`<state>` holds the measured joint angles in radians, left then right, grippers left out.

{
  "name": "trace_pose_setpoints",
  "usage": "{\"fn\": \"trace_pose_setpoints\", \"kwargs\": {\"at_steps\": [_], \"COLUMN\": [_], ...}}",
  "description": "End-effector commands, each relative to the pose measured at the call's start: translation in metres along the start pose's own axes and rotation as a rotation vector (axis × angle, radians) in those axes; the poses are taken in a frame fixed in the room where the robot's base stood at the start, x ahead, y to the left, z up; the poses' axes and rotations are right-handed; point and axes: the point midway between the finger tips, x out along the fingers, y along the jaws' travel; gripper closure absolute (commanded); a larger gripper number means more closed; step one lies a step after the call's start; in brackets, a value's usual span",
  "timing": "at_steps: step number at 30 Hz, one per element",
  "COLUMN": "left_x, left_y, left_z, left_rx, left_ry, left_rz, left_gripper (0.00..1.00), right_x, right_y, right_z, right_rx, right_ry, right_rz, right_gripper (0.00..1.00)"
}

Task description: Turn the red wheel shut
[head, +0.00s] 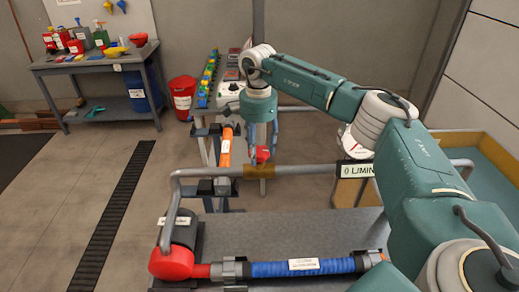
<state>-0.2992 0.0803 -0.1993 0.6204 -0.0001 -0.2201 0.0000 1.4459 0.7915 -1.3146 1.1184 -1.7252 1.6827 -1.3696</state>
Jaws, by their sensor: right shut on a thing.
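My right gripper (262,142) hangs straight down from the teal arm in the middle of the head view, behind the bent grey rail. Its fingers reach down to a small red part (262,154), which looks like the red wheel. They are shut on it. Most of the wheel is hidden by the fingers, and its turn angle cannot be told. My left gripper is out of view.
A grey rail (320,170) crosses in front of the gripper. An orange pipe section (226,146) stands just left. A blue hose (290,268) with a red elbow (171,263) lies on the near deck. A red bucket (183,97) and workbench (90,63) stand behind left.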

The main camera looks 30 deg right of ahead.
Motion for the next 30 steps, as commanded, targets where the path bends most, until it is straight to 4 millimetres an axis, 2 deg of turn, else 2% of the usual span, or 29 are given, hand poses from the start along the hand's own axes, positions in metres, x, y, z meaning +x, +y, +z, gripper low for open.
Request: {"fn": "trace_pose_setpoints", "kwargs": {"at_steps": [1, 30], "left_x": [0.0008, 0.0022], "left_y": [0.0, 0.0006], "left_z": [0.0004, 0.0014], "left_rx": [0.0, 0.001], "left_ry": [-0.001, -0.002], "left_rz": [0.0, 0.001], "left_gripper": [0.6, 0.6], "right_x": [0.0016, -0.0001], "right_y": [-0.0008, -0.0074], "right_z": [0.0048, 0.0031], "right_rx": [0.037, 0.957], "right_ry": [-0.008, -0.011], "right_rz": [0.001, -0.001], "right_gripper": [0.75, 0.75]}}
